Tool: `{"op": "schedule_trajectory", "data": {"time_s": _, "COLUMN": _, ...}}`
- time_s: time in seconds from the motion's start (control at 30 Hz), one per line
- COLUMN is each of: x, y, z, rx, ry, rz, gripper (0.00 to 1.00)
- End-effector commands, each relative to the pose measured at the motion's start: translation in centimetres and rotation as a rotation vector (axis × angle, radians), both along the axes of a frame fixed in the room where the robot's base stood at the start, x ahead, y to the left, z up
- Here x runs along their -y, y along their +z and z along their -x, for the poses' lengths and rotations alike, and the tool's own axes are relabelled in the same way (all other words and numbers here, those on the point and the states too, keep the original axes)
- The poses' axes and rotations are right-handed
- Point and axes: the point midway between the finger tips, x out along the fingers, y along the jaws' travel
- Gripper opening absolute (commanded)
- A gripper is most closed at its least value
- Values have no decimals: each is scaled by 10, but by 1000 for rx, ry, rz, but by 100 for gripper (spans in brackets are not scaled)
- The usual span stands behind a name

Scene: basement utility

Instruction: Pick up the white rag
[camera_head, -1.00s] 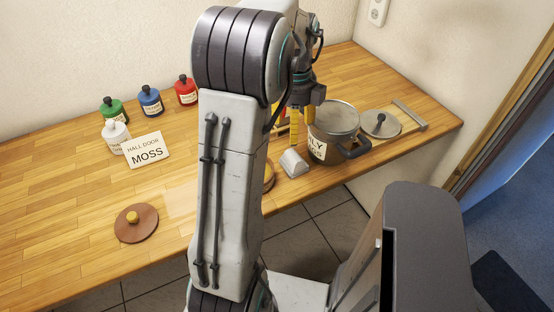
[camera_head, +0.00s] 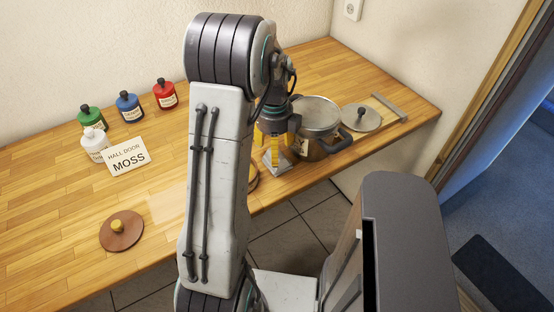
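A small pale grey-white folded piece (camera_head: 285,162), which looks like the white rag, lies on the wooden counter near its front edge, just left of the pot. My gripper (camera_head: 268,154) points down over it with its yellow fingers apart. The fingertips are at or just above the rag; I cannot tell whether they touch it. The gripper partly hides the rag, and my arm hides the counter to the left of it.
Several bottles, a MOSS card (camera_head: 127,157) and a brown lid (camera_head: 121,231) are at left. The counter (camera_head: 60,205) is mostly clear there.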

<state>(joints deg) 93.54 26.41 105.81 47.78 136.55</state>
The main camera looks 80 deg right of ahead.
Motion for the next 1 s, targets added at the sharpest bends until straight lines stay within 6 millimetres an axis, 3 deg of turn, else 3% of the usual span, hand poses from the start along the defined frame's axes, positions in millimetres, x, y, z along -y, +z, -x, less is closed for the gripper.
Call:
{"op": "schedule_trajectory", "data": {"time_s": 0.23, "x": 0, "y": -28, "z": 0, "rx": 0, "ry": 0, "rz": -1, "gripper": 65}}
{"op": "schedule_trajectory", "data": {"time_s": 0.63, "x": 0, "y": -34, "z": 0, "rx": 0, "ry": 0, "rz": 0, "gripper": 66}}
{"op": "schedule_trajectory", "data": {"time_s": 1.0, "x": 0, "y": -34, "z": 0, "rx": 0, "ry": 0, "rz": 0, "gripper": 33}}
